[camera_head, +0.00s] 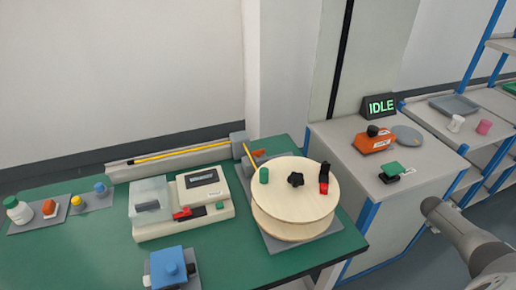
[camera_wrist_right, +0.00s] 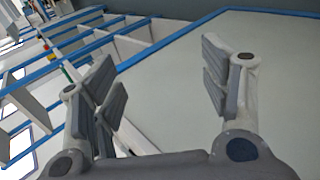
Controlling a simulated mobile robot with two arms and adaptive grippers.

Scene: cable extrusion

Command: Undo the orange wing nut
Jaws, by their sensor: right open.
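No part can be surely told as the orange wing nut. A small orange part (camera_head: 260,154) shows behind the wooden spool (camera_head: 280,215), beside a grey block, partly hidden; its shape is too small to tell. Another small orange piece (camera_head: 49,207) sits on a grey plate at the far left of the green table. My right gripper (camera_wrist_right: 155,78) is open and empty in the right wrist view, with its fingers wide apart. My right arm (camera_head: 470,240) enters the head view at the lower right, well away from both orange parts. My left gripper is not in view.
The spool carries a black star knob (camera_head: 296,180). A cream machine (camera_head: 185,228) with a clear lid and a blue block (camera_head: 172,268) stand on the green table (camera_head: 100,245). A grey cabinet (camera_head: 420,185) at right holds an orange device (camera_head: 375,143) and an IDLE sign (camera_head: 380,107).

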